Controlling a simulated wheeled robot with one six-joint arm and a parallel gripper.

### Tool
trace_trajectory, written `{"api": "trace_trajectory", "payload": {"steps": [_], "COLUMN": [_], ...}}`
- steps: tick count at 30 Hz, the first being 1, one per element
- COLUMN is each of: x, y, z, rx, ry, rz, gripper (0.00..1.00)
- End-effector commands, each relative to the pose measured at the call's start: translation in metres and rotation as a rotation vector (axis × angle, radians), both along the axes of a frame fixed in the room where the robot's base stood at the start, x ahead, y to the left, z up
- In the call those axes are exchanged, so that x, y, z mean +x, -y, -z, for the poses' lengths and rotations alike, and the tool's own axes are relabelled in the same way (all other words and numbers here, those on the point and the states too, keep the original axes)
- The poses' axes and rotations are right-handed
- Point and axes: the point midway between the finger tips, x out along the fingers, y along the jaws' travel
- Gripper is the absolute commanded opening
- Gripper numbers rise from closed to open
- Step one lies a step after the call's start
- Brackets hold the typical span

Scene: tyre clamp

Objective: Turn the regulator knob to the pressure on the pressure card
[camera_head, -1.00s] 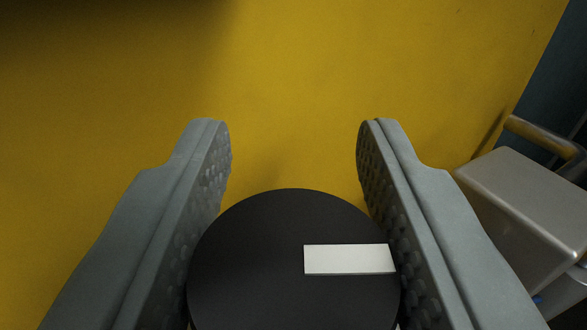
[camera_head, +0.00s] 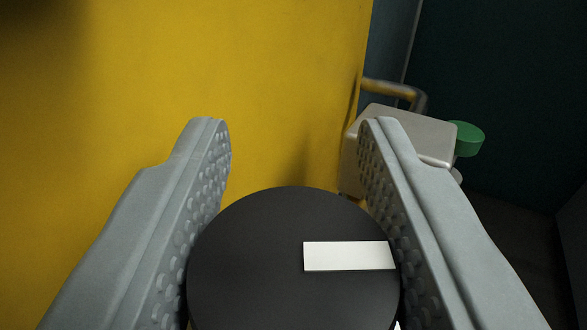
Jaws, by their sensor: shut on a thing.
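The regulator knob (camera_head: 270,260) is a round black disc with a white pointer bar (camera_head: 349,256) on its face. The bar points to the right in the picture. My gripper (camera_head: 294,135) is shut on the knob, with one grey finger against its left side and the other against its right side. The lower part of the knob is cut off by the frame edge. The pressure card and any pressure scale are not in view.
A yellow panel (camera_head: 270,80) fills the left and middle behind the knob. A grey metal box (camera_head: 405,125) with a bent pipe (camera_head: 395,87) and a green button (camera_head: 467,138) stands to the right, partly behind my right finger. Dark space lies further right.

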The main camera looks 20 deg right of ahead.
Motion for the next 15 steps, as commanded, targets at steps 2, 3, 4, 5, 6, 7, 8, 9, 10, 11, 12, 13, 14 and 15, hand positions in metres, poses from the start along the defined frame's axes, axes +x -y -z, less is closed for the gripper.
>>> {"api": "trace_trajectory", "payload": {"steps": [2, 3, 4, 5, 6, 7, 8, 9, 10, 11, 12, 13, 14, 15], "x": [0.0000, 0.0000, 0.0000, 0.0000, 0.0000, 0.0000, 0.0000, 0.0000, 0.0001, 0.0001, 0.0001, 0.0001, 0.0001, 0.0001], "y": [0.0001, 0.0001, 0.0001, 0.0001, 0.0001, 0.0001, 0.0001, 0.0001, 0.0000, 0.0000, 0.0000, 0.0000, 0.0000, 0.0000], "z": [0.0001, 0.0001, 0.0001, 0.0001, 0.0000, 0.0000, 0.0000, -0.0001, -0.0001, -0.0001, -0.0002, -0.0003, -0.0003, -0.0003], "rx": [-0.001, -0.001, -0.001, -0.001, -0.001, -0.001, -0.001, -0.001, -0.001, -0.001, 0.000, 0.000, 0.000, 0.000], "ry": [0.000, 0.000, 0.000, 0.000, 0.000, 0.000, 0.000, 0.000, 0.000, 0.000, 0.000, 0.000, 0.000, 0.000], "rz": [0.006, 0.008, 0.009, 0.009, 0.009, 0.009, 0.009, 0.009, 0.009, 0.009, 0.009, 0.009, 0.009, 0.009], "gripper": [0.15, 0.15, 0.15, 0.15, 0.15, 0.15, 0.15, 0.15, 0.15, 0.15, 0.15, 0.15, 0.42, 0.50]}}
